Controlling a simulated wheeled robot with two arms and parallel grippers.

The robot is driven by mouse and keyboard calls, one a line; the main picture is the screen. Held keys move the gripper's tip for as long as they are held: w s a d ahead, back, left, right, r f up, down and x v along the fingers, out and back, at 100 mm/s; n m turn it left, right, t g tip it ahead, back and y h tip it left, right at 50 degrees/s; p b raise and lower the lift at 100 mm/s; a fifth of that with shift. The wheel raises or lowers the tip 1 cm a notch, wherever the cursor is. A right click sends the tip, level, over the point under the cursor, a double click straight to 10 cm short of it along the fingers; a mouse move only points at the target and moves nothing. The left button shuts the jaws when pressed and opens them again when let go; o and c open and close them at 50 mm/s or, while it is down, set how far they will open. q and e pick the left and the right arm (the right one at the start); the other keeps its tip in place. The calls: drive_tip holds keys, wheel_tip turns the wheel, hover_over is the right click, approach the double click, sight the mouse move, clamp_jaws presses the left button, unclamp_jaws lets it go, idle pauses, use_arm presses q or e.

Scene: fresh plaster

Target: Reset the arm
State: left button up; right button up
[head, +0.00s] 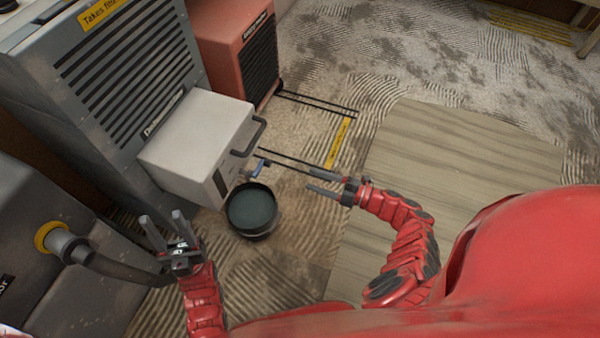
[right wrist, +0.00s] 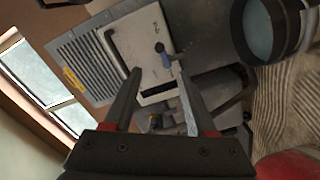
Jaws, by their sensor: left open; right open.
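My left gripper (head: 166,230) is open and empty at the lower left of the head view, left of a dark round bucket (head: 252,210). My right gripper (head: 330,190) is open and empty to the right of the bucket, above the floor and apart from it. In the right wrist view its two fingers (right wrist: 158,100) stand apart with nothing between them. Beyond them show the white box (right wrist: 140,48) with a blue handle or valve (right wrist: 163,55), and the bucket (right wrist: 262,30) at the upper right.
A grey louvred machine (head: 130,70) with the white box (head: 200,145) at its front stands left. A red unit (head: 235,45) is behind. A dark machine with a hose (head: 120,268) is at lower left. A wooden board (head: 460,150) lies on the ridged floor at right.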

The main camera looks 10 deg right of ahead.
drive_tip(key=shift+s+d, duration=0.35)
drive_tip(key=shift+d, duration=0.15)
